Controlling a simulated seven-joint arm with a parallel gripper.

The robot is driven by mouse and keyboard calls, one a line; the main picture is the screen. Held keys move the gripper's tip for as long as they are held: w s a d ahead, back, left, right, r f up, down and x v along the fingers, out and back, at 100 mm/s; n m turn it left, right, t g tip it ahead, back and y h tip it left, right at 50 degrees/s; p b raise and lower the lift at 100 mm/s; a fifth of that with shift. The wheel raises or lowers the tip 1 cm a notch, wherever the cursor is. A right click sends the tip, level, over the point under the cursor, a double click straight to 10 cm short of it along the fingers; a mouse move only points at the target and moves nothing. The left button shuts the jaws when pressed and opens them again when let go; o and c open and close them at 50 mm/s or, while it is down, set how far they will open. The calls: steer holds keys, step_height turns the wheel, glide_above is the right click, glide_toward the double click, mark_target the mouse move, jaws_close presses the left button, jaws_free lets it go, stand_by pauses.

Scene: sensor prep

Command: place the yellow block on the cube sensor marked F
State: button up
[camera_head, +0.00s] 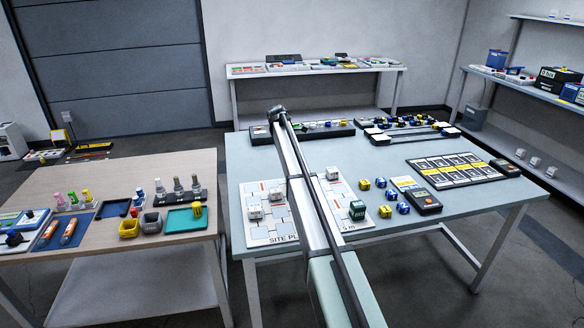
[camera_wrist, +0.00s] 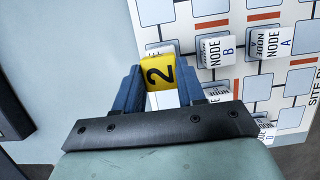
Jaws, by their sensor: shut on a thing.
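In the wrist view my gripper (camera_wrist: 160,86) is shut on the yellow block (camera_wrist: 158,72), which carries a black 2, between its blue fingers. Part of a white piece (camera_wrist: 163,99) shows below the block between the fingers, and a pale edge (camera_wrist: 162,48) shows beyond it. I cannot tell whether the block touches anything beneath. Node cubes B (camera_wrist: 214,51) and A (camera_wrist: 270,43) stand to the right on the site plan board (camera_wrist: 240,75). Another node cube (camera_wrist: 217,93) is partly hidden by the right finger. No F mark is readable. In the head view my arm hides the gripper and block.
In the head view the site plan board (camera_head: 262,233) lies on the pale table (camera_head: 440,225) with white cubes (camera_head: 255,212) and a green cube (camera_head: 357,210).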

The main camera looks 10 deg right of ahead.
steer(key=shift+f, duration=1.85)
steer(key=shift+f, duration=0.15)
steer(key=o, duration=1)
steer(key=shift+o, duration=0.2)
steer(key=v, duration=1.2)
